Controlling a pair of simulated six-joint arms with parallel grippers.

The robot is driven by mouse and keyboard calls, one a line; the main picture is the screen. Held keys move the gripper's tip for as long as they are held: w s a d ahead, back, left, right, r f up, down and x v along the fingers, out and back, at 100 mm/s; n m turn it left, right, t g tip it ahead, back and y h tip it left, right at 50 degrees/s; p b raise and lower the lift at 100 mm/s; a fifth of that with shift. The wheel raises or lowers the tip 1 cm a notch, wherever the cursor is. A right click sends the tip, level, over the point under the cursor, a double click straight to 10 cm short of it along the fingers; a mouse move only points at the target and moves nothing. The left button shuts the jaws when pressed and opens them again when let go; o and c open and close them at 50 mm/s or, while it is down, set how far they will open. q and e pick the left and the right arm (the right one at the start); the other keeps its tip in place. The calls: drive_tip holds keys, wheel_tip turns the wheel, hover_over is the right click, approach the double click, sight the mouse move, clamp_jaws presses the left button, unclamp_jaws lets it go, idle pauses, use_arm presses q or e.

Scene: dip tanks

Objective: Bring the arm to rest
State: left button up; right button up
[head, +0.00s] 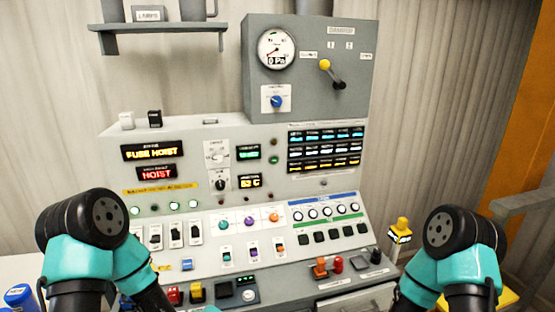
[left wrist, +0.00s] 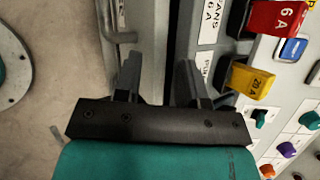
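My two teal and black arms show in the head view, the left at lower left and the right at lower right. Both grippers are out of that view. In the left wrist view my left gripper (left wrist: 158,72) has its two dark fingers apart, with nothing between them. It is over the edge of a grey panel, to the left of a yellow 20 A fuse (left wrist: 252,82) and a red 6 A fuse (left wrist: 276,20). The right finger is close to the yellow fuse; I cannot tell if they touch. My right gripper is in neither view.
A grey control console (head: 222,125) with switches, knobs and lit displays fills the middle. A shelf (head: 158,27) hangs at upper left. A yellow-topped beacon (head: 401,232) stands near my right arm.

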use_arm(q)
drive_tip(key=s+d+f+n+g+h, duration=0.1)
drive_tip(key=s+f+n+g+h, duration=0.1)
drive_tip(key=s+f+n+h, duration=0.3)
drive_tip(key=s+d+f+n+g+h, duration=0.1)
drive_tip(key=s+d+f+n+h, duration=0.1)
drive_tip(key=s+f+n+h, duration=0.3)
drive_tip(key=s+n, duration=0.4)
drive_tip(key=n, duration=0.3)
drive_tip(key=shift+d+g, duration=0.25)
drive_tip(key=shift+g, duration=0.15)
